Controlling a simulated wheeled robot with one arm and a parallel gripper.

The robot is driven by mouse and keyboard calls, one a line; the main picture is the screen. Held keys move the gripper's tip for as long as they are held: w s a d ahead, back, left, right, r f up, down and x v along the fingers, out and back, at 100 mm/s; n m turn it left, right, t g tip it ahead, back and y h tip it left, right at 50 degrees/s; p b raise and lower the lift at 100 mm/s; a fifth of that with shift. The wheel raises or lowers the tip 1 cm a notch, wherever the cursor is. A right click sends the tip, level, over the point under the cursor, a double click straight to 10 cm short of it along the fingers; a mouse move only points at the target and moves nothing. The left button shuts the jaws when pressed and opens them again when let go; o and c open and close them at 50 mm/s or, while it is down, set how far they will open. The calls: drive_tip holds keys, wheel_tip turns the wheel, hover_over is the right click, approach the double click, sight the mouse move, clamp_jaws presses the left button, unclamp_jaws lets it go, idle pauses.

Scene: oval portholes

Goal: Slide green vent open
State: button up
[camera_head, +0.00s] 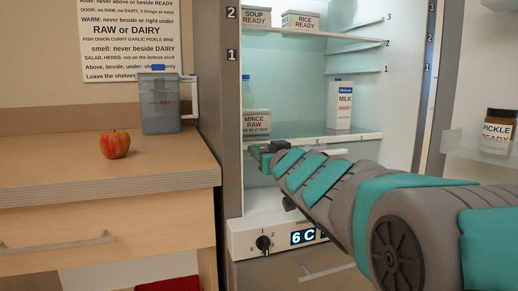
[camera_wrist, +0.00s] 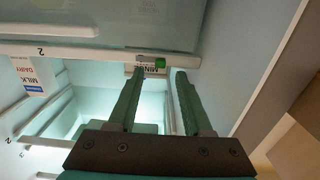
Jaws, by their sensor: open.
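The green vent (camera_wrist: 159,63) shows in the wrist view as a small bright green tab on the pale shelf edge, in front of the mince box. In the wrist view my gripper (camera_wrist: 160,73) is open, with one finger on each side of the tab's line; I cannot tell whether either finger touches it. In the head view my gripper (camera_head: 262,156) reaches into the fridge from the right, just under the shelf that holds the mince box. There the vent cannot be told apart clearly from the greenish fingers.
The mince box (camera_head: 257,124) and a milk carton (camera_head: 340,106) stand on the shelf above my gripper. Soup (camera_head: 256,18) and rice (camera_head: 300,21) boxes are higher. A pickle jar (camera_head: 497,131) is in the door. The counter (camera_head: 90,178) at left holds an apple and a grey jug.

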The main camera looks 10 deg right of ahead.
sight(258, 146)
drive_tip(key=shift+w+a, duration=0.2)
drive_tip(key=shift+w, duration=1.35)
clamp_jaws()
drive_tip(key=shift+d, duration=0.1)
